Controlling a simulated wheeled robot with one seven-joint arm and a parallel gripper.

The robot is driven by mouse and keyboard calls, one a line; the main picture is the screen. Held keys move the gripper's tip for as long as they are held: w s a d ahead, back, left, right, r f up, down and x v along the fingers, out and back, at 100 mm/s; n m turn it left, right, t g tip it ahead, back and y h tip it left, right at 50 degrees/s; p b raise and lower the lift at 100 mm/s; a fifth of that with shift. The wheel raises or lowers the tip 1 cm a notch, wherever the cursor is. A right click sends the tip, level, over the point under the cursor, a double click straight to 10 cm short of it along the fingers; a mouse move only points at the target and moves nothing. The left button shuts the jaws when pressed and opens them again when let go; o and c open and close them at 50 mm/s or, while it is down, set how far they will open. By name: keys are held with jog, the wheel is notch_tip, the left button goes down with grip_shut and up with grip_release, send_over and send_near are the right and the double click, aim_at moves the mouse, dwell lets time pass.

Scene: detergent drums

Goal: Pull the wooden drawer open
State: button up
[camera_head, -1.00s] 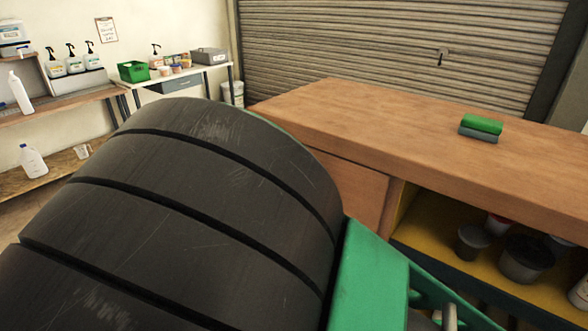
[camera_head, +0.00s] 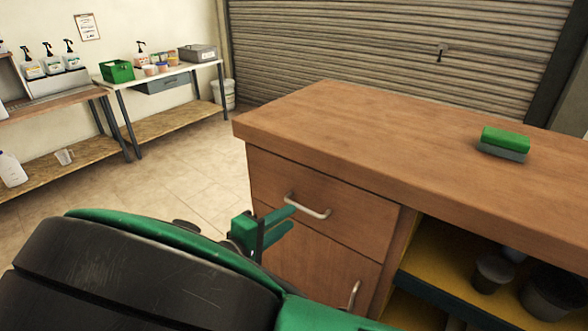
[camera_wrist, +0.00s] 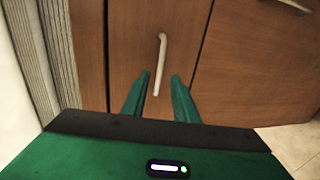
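The wooden drawer (camera_head: 335,205) is shut in the upper front of the wooden bench, with a pale metal bar handle (camera_head: 312,211). My green gripper (camera_head: 288,219) is at the left end of this handle, its fingers pointing right. In the wrist view the drawer front (camera_wrist: 128,45) fills the middle, and its handle (camera_wrist: 162,50) runs upright in the picture. My gripper (camera_wrist: 160,76) is open there, with one finger each side of the handle's near end. I cannot tell whether the fingers touch it.
Below the drawer is a wooden door (camera_head: 315,275) with its own handle (camera_head: 353,296). A green and grey block (camera_head: 504,142) lies on the bench top (camera_head: 380,135). An open yellow shelf bay (camera_head: 440,262) with dark tubs is at right. Floor is clear at left.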

jog(key=x, duration=0.6)
grip_shut()
